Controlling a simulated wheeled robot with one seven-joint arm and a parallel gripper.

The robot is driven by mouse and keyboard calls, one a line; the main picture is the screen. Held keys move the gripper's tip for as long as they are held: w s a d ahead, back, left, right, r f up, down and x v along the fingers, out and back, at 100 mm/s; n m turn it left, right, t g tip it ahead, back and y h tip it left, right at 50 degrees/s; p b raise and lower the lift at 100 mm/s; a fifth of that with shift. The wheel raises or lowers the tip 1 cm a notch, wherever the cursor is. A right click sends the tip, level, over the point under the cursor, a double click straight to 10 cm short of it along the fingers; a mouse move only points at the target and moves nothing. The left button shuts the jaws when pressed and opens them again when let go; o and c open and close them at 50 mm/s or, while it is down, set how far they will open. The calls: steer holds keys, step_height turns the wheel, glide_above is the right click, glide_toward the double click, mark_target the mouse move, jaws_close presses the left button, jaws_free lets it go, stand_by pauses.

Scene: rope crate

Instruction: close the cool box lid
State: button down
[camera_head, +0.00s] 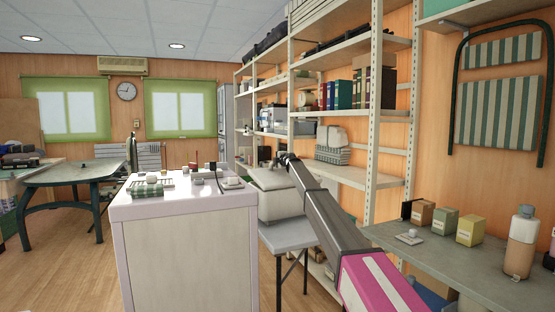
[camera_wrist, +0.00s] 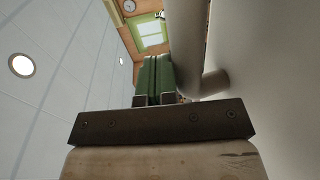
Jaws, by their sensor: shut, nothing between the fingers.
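The cool box (camera_head: 278,208) is a pale box on a grey folding table, behind the white cabinet in the head view. Its pale lid (camera_head: 268,179) lies over the top and looks slightly tilted; I cannot tell whether a gap is left. My gripper (camera_head: 287,158) is small and dark in that view, at the lid's upper edge. In the wrist view my gripper (camera_wrist: 156,65) has its two green fingers together, with nothing between them. A grey bent bar (camera_wrist: 187,45) and a broad pale surface, probably the cool box, lie close to its right. Contact is unclear.
Small items lie on the cabinet top. A grey side table (camera_head: 450,258) with boxes and a bottle stands at the right. Floor is free at the left.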

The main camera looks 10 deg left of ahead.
mark_target(275, 169)
steer(key=shift+w+a+f, duration=0.3)
steer(key=shift+w+f, duration=0.1)
steer(key=shift+f, duration=0.15)
steer(key=shift+w+a+f+g+h, duration=0.25)
steer(key=shift+f+g, duration=0.1)
steer(key=shift+f, duration=0.25)
steer(key=shift+w+a+f+g+h, duration=0.15)
steer(key=shift+w+f+g+h, duration=0.15)
steer(key=shift+f, duration=0.25)
steer(key=shift+d+r, duration=0.1)
